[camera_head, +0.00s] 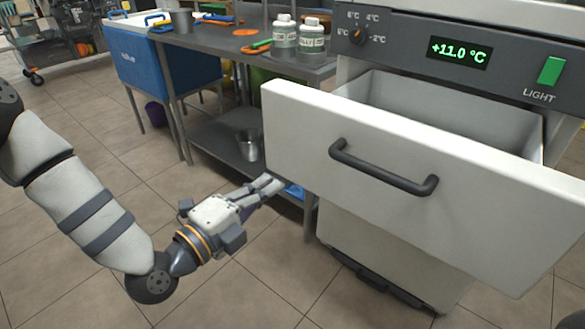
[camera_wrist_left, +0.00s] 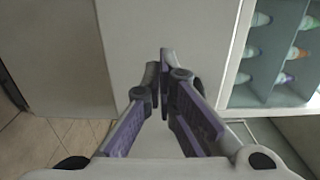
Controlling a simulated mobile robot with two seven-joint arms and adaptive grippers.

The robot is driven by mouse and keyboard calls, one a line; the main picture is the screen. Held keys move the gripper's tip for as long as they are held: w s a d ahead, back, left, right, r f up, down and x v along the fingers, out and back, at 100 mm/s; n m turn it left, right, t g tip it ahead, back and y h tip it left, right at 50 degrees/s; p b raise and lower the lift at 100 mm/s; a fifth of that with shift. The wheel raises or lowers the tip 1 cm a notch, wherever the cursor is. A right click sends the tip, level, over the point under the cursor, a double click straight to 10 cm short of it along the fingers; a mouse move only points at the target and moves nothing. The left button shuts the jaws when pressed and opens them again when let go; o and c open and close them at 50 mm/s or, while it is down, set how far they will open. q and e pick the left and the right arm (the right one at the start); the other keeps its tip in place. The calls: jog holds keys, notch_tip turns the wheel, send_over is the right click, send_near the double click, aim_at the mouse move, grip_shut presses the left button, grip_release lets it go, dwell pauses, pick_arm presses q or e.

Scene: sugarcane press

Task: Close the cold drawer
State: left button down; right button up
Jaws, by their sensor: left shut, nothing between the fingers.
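The cold drawer (camera_head: 405,165) is pulled well out of its cabinet in the head view, with a white front and a dark bar handle (camera_head: 382,168). Its grey interior (camera_head: 450,115) shows above the front. My left gripper (camera_head: 272,184) is shut and empty, at the lower left edge of the drawer front. Whether it touches the drawer I cannot tell. In the left wrist view its fingers (camera_wrist_left: 163,75) point at a pale flat surface. My right gripper is not in view.
The control panel (camera_head: 470,50) above the drawer shows +11.0 °C. A grey metal table (camera_head: 225,45) with bottles (camera_head: 312,37) stands left of the cabinet, a metal pot (camera_head: 249,145) on its lower shelf. A blue cooler (camera_head: 145,55) stands farther left. The tiled floor in front is clear.

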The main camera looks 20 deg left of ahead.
aim_at(309, 157)
pick_arm(q)
jog(key=b+x, duration=0.1)
jog(key=x, duration=0.8)
jog(key=shift+f, duration=0.15)
jog(key=shift+w+d, duration=0.15)
jog(key=shift+w, duration=0.1)
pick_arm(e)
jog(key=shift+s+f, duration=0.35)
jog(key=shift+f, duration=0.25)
pick_arm(q)
jog(key=shift+w, duration=0.1)
